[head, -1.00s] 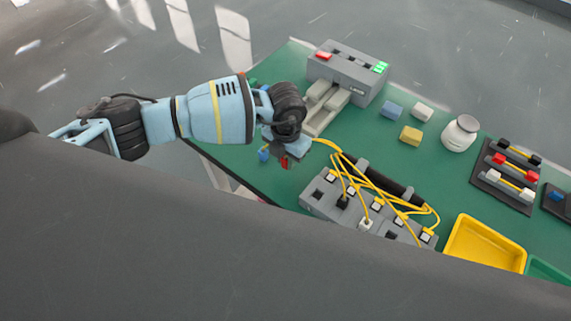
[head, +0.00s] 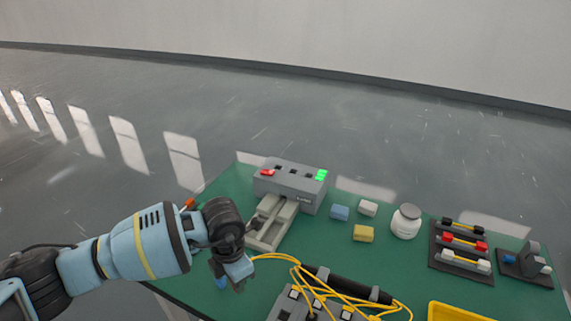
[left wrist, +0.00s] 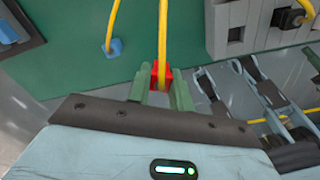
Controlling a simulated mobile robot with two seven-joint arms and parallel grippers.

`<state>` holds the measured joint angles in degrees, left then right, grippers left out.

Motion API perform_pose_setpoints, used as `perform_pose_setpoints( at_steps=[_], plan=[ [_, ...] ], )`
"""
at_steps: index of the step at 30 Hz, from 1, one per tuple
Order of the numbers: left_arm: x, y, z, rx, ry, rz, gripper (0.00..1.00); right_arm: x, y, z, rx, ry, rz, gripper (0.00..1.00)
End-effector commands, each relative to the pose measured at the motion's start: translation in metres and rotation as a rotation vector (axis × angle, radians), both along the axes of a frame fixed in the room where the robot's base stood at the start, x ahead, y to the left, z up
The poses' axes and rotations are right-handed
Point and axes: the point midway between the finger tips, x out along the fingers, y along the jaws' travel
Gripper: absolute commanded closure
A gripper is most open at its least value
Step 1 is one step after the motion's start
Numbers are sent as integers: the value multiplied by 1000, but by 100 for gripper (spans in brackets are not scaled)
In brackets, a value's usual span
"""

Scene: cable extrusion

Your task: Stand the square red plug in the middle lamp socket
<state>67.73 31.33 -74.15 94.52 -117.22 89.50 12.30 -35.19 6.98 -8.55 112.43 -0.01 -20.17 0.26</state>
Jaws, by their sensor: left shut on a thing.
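My left gripper (left wrist: 162,88) is shut on the square red plug (left wrist: 161,74), with a yellow cable running from it. In the head view the left gripper (head: 236,272) is at the table's near left side, in front of the lamp box, and the plug is hidden there. The grey lamp box (head: 308,198) stands at the back left. Its top has dark openings between a red block (head: 267,173) at the left and a lit green part (head: 321,175) at the right. The middle socket (head: 293,171) looks empty, but it is small. My right gripper is not in view.
Pale rails (head: 272,224) extend in front of the lamp box. A grey socket block (head: 287,305) with tangled yellow cables (head: 300,270) lies near. A blue plug (left wrist: 114,47) is beside the gripper. Blue, white and yellow blocks (head: 363,233) and a white jar (head: 405,222) stand right.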

Motion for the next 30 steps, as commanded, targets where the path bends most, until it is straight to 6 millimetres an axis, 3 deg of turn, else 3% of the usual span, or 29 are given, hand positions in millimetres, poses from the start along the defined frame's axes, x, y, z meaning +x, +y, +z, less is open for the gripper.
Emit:
perform_pose_setpoints(
  at_steps=[15, 30],
  plan=[
    [-49, 29, -23, -18, -4, -1003, 100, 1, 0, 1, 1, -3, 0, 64],
    [-94, 57, -34, -16, -14, -1953, 100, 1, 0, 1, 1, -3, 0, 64]
  ],
)
